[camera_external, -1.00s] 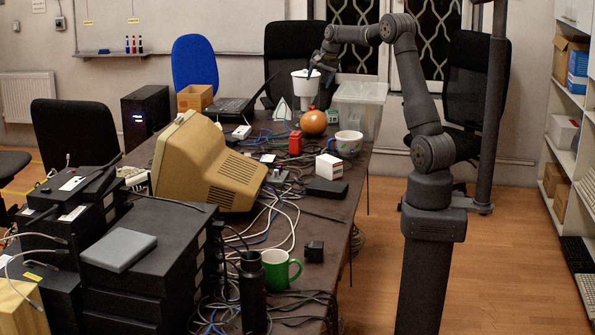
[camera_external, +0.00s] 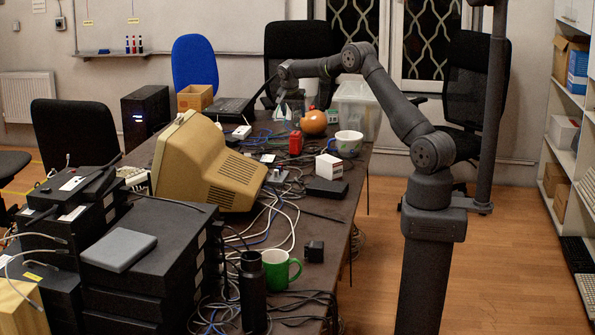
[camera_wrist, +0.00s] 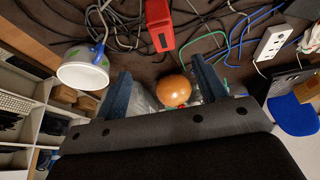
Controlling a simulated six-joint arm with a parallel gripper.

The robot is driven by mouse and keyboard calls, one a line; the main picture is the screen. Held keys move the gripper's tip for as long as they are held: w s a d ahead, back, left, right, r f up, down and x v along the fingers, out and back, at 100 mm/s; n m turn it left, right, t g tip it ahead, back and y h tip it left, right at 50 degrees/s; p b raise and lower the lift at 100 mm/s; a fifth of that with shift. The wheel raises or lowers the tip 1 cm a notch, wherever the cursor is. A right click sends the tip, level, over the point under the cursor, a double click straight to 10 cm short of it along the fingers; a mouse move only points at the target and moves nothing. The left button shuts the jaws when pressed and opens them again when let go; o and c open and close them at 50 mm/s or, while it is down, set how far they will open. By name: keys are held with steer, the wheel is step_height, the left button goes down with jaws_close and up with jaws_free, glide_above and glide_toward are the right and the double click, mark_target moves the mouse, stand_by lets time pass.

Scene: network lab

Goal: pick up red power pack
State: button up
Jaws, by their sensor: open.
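The red power pack (camera_external: 295,143) stands on the cluttered table, in front of an orange ball-like object. In the wrist view the red power pack (camera_wrist: 160,25) lies at the top centre, beyond my fingertips and apart from them. My gripper (camera_external: 287,98) is above the far part of the table, behind the pack. In the wrist view my gripper (camera_wrist: 160,80) is open, its two blue-grey fingers spread with nothing held between them. The orange object (camera_wrist: 173,91) shows between the fingers, farther below.
The orange object (camera_external: 314,122) sits right behind the pack. A white mug (camera_external: 348,144), a white box (camera_external: 329,166) and a clear bin (camera_external: 358,108) are to the right. Cables (camera_external: 275,205) run over the table. A beige monitor (camera_external: 205,165) stands to the left.

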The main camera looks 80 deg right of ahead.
mark_target(296, 133)
steer(key=x, duration=1.1)
steer(key=shift+f, duration=0.1)
steer(key=shift+w+x, duration=0.1)
steer(key=shift+x, duration=1.15)
steer(key=shift+w+x, duration=0.15)
steer(key=shift+x, duration=1.1)
steer(key=shift+a, duration=0.2)
steer(key=c, duration=1.3)
